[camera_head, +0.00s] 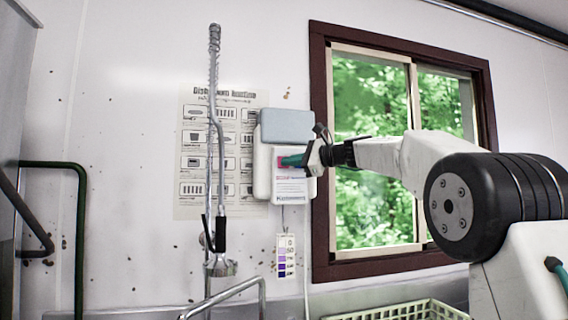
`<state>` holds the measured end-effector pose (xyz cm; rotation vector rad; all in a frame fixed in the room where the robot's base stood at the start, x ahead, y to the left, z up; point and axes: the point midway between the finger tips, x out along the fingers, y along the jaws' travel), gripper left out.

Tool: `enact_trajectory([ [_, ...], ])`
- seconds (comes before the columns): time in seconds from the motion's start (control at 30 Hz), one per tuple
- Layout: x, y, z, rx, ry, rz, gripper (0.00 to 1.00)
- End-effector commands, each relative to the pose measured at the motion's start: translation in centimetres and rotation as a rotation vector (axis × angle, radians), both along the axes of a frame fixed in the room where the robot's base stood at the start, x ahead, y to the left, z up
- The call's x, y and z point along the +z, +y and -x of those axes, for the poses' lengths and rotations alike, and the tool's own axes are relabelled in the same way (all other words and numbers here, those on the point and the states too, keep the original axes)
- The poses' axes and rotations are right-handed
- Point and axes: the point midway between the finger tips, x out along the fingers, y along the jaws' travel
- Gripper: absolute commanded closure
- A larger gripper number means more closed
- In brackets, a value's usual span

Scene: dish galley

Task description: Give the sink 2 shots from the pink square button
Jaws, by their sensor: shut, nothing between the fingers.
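A white wall dispenser (262,172) with a grey-blue top cover hangs on the wall left of the window. The pink square button (290,155) is on its front, mostly hidden behind my gripper's tip. The sink basin is not clearly in view.
A spring-hose spray tap (217,140) hangs left of the dispenser, before a printed poster (192,205). A colour strip card (285,256) hangs below. A pale green rack (400,312) is at the bottom. The window (320,230) lies behind my arm.

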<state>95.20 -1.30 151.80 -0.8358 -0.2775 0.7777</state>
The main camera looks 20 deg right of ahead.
Motion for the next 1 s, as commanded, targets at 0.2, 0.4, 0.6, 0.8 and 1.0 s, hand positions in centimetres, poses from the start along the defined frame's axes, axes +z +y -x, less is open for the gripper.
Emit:
enact_trajectory([
  [0.2, 0.03, 0.02, -0.27, 0.000, 0.000, 0.000, 1.00],
  [0.4, 0.01, 0.02, -0.51, 0.000, 0.001, -0.001, 1.00],
  [0.6, 0.01, 0.02, -0.77, 0.000, 0.001, -0.001, 1.00],
  [0.8, -0.04, 0.01, -1.03, 0.000, 0.001, -0.001, 1.00],
  [1.0, -0.04, 0.00, -1.01, 0.000, 0.001, -0.001, 1.00],
])
